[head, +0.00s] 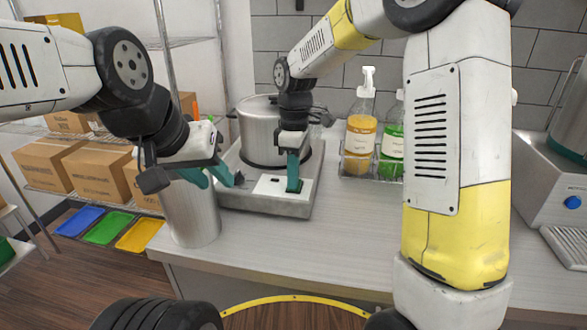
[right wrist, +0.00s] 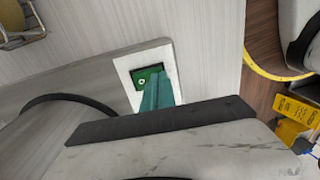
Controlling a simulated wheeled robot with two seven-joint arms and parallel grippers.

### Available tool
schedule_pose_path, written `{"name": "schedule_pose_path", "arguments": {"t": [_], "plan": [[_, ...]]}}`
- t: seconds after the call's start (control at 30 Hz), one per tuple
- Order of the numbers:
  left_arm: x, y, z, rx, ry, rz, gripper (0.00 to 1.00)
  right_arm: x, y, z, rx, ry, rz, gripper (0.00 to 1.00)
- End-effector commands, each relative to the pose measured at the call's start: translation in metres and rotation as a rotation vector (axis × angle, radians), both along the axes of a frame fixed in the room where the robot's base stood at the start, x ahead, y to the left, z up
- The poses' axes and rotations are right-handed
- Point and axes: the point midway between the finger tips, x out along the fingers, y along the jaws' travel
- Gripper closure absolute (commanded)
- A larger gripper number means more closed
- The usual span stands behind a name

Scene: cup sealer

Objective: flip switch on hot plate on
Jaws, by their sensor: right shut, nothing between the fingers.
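The hot plate (head: 240,199) is a grey box on the counter with a white switch panel (head: 268,186) on its front part. In the right wrist view, a green switch (right wrist: 143,79) sits in the white panel (right wrist: 128,66). My right gripper (head: 294,187) is shut and empty, pointing down at the panel. Its teal fingertips (right wrist: 155,82) overlap the switch's edge in the right wrist view; I cannot tell whether they touch it. My left gripper (head: 213,180) has its teal fingers apart, above a steel cylinder (head: 192,218) left of the hot plate.
A steel pot (head: 258,128) stands on the hot plate. A yellow bottle (head: 359,135) and a green bottle (head: 391,145) stand in a rack to the right. The counter (head: 340,235) is clear in front. A machine (head: 555,185) stands at the far right.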

Motion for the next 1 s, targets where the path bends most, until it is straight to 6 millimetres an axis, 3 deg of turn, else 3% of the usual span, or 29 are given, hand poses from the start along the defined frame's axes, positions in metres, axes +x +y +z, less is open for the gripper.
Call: {"name": "schedule_pose_path", "arguments": {"t": [0.87, 1.0], "plan": [[0.0, 0.0, 0.0, 0.0, 0.0, 0.0, 0.67, 0.015, -0.003, 0.005, 0.0, 0.001, -0.001, 1.0], [0.0, 0.0, 0.0, 0.0, 0.0, 0.0, 0.67, 0.017, -0.003, 0.014, 0.001, -0.001, -0.001, 1.0]]}}
